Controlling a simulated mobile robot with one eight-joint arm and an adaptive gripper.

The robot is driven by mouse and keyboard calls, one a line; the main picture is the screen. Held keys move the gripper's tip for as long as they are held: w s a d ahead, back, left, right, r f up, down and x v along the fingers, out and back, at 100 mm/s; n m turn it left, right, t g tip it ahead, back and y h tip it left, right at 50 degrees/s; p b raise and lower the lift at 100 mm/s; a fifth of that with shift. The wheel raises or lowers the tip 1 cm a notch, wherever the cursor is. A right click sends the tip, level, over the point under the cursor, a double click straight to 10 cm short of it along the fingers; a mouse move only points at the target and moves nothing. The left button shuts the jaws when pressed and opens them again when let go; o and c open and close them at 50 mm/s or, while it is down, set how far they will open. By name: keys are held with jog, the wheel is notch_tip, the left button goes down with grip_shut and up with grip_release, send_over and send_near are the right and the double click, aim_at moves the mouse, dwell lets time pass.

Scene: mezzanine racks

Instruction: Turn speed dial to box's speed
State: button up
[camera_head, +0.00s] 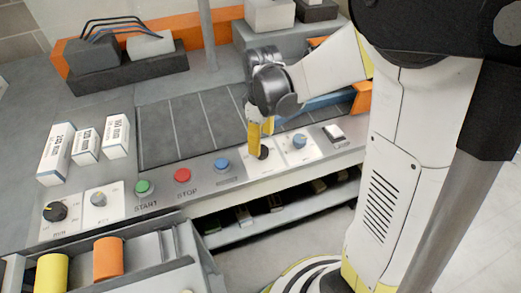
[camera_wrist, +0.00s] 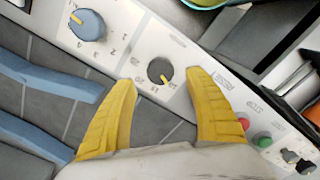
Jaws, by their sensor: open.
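My gripper (camera_head: 260,136) hangs over the panel with its yellow fingers pointing down at a black dial (camera_head: 262,153). In the wrist view the open fingertips (camera_wrist: 163,84) stand on either side of this black dial (camera_wrist: 160,71); whether they touch it I cannot tell.
Green START (camera_head: 144,187), red STOP (camera_head: 183,175) and blue (camera_head: 222,165) buttons line the panel. Another black dial (camera_head: 55,211) and a grey dial (camera_head: 97,199) are at the left. A white rocker switch (camera_head: 334,132) is right.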

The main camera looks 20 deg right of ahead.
aim_at(262, 150)
notch_tip(262, 150, down, 5)
jog(key=shift+r+b, duration=0.15)
jog(key=shift+b, duration=0.55)
jog(key=c, duration=1.2)
